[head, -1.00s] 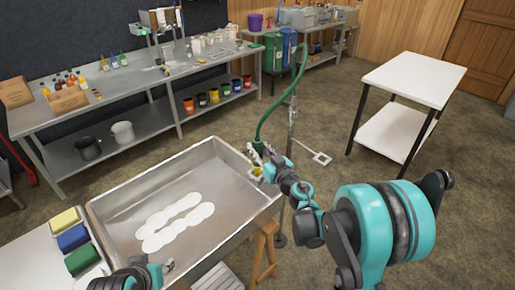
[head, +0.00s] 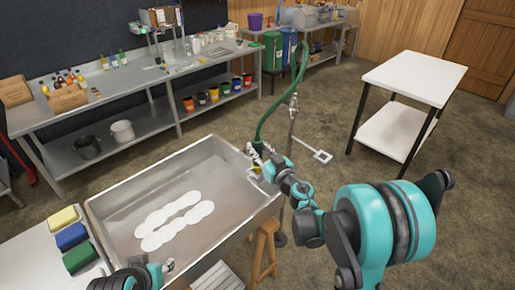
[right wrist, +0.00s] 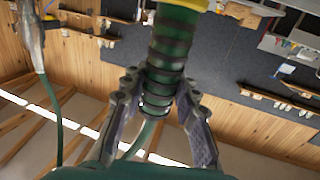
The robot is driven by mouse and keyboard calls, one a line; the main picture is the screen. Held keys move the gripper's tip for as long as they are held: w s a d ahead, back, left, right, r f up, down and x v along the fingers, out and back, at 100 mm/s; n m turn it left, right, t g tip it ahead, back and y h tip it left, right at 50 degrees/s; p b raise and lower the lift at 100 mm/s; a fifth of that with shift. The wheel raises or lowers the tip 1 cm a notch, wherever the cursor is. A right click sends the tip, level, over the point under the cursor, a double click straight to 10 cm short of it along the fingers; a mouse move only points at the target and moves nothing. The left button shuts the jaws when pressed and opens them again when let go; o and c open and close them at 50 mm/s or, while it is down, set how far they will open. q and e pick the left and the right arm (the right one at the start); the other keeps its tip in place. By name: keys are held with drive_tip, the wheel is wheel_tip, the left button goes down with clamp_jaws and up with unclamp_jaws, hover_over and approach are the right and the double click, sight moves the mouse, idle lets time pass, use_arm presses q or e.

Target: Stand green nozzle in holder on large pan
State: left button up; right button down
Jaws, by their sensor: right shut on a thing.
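The large pan (head: 130,171) is a wide steel tray with white round patches on its floor. My right gripper (head: 262,168) is at the pan's far right corner, shut on the green nozzle (head: 257,147). In the right wrist view the nozzle (right wrist: 170,55) is a ribbed dark green grip with a yellow collar, between the two fingers (right wrist: 158,110). A green hose (head: 272,108) arches up from it. The holder is not clear, as the gripper and nozzle cover that corner. My left gripper (head: 166,266) shows only in part at the bottom, apart from the nozzle.
Yellow, blue and green blocks (head: 72,237) lie on a white surface left of the pan. A wooden stool (head: 265,245) and a metal stand (head: 291,125) are right of it. A white table (head: 415,77) stands at the right, with open floor between.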

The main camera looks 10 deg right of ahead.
drive_tip(key=shift+f, duration=0.15)
drive_tip(key=shift+f+b, duration=0.35)
drive_tip(key=shift+b, duration=0.2)
drive_tip(key=shift+f, duration=0.2)
idle(0.4)
drive_tip(key=c, duration=1.1)
unclamp_jaws()
